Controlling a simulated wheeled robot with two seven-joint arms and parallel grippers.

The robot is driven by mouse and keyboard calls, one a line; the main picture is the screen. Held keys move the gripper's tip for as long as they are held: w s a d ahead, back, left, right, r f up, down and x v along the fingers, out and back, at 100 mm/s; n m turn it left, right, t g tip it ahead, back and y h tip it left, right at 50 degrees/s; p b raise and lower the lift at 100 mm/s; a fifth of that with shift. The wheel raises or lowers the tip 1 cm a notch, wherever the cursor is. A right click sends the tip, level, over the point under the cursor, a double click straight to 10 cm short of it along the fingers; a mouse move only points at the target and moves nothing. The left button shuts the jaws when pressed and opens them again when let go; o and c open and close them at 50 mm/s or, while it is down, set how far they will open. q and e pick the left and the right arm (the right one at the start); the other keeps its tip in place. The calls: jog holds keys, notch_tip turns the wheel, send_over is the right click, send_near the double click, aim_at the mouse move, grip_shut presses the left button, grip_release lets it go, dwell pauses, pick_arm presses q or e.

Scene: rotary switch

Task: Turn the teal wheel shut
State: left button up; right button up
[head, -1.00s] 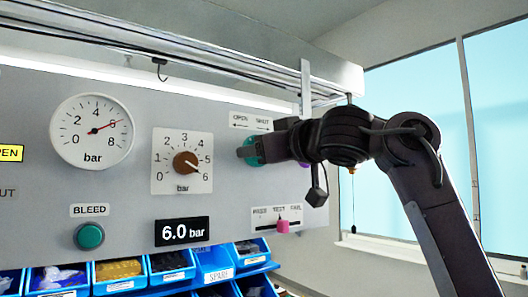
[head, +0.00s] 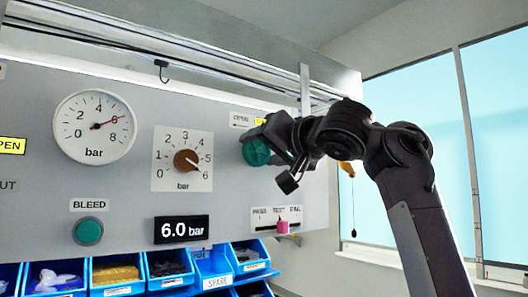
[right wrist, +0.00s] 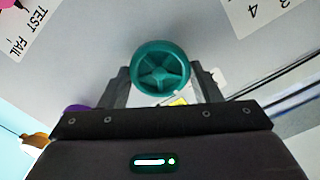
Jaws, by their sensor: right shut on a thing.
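The teal wheel (head: 255,153) is on the right part of the grey panel, under an OPEN label. In the right wrist view the wheel (right wrist: 160,68) is round with spokes and sits between my two fingers. My right gripper (head: 263,142) is shut on the wheel, coming from the right and covering its upper right side. A yellow patch (head: 261,121) shows beside the OPEN label, partly behind the gripper. My left gripper is not in view.
The panel also holds a pressure gauge (head: 95,128), a brown knob (head: 186,160) pointing near 6, a green BLEED button (head: 88,231), a 6.0 bar display (head: 182,229) and a pink slider (head: 282,227). Blue bins (head: 170,270) stand below. A rail runs above.

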jog(key=shift+r+m, duration=0.3)
jog(key=o, duration=1)
jog(key=shift+w+a+f, duration=0.1)
jog(key=shift+w+f, duration=0.05)
jog(key=shift+f, duration=0.1)
jog(key=shift+s+d+f+b, duration=0.1)
jog(key=shift+s+d+b, duration=0.1)
jog(key=shift+s+b, duration=0.15)
jog(key=b+v, duration=0.4)
jog(key=v, duration=0.3)
